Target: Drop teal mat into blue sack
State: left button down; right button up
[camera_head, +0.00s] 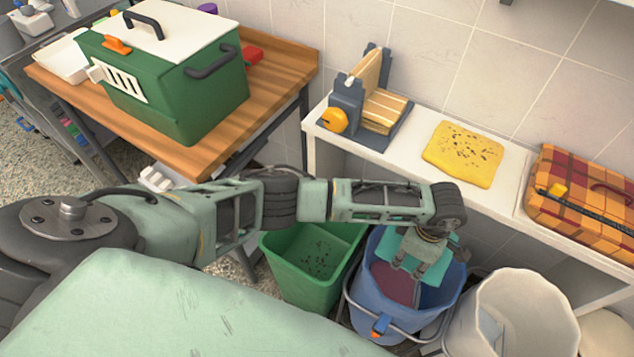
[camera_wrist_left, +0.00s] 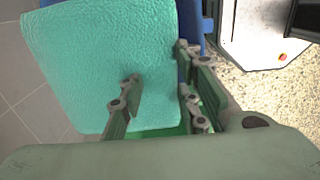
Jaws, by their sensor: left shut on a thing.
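The teal mat (camera_head: 408,257) hangs from my left gripper (camera_head: 404,284) over the mouth of the blue sack (camera_head: 372,325), an open bucket-shaped container with a handle. The gripper points down and is shut on the mat. In the left wrist view the mat (camera_wrist_left: 100,55) spreads wide behind the fingers (camera_wrist_left: 158,100), with a strip of blue (camera_wrist_left: 190,25) behind it. A dark red cloth (camera_head: 391,285) shows inside the sack. I cannot tell whether the mat's lower edge is below the rim. My right gripper is not in view.
A green bin (camera_head: 293,283) stands left of the sack, and a cream bin (camera_head: 530,315) stands right of it. Behind is a white shelf (camera_head: 490,205) with a yellow cloth (camera_head: 463,153) and a plaid case (camera_head: 588,200). A green carrier (camera_head: 190,100) sits on a wooden table.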

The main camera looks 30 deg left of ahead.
pick_arm(q)
notch_tip(320, 180, down, 3)
jog(key=shift+r+b, duration=0.2)
jog(key=shift+b, duration=0.45)
jog(key=shift+f, duration=0.35)
jog(key=shift+f+b, duration=0.2)
jog(key=shift+b, duration=0.1)
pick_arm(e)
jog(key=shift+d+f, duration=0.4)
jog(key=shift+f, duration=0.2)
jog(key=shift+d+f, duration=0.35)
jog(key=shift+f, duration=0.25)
pick_arm(q)
jog(key=c, duration=1.2)
grip_release()
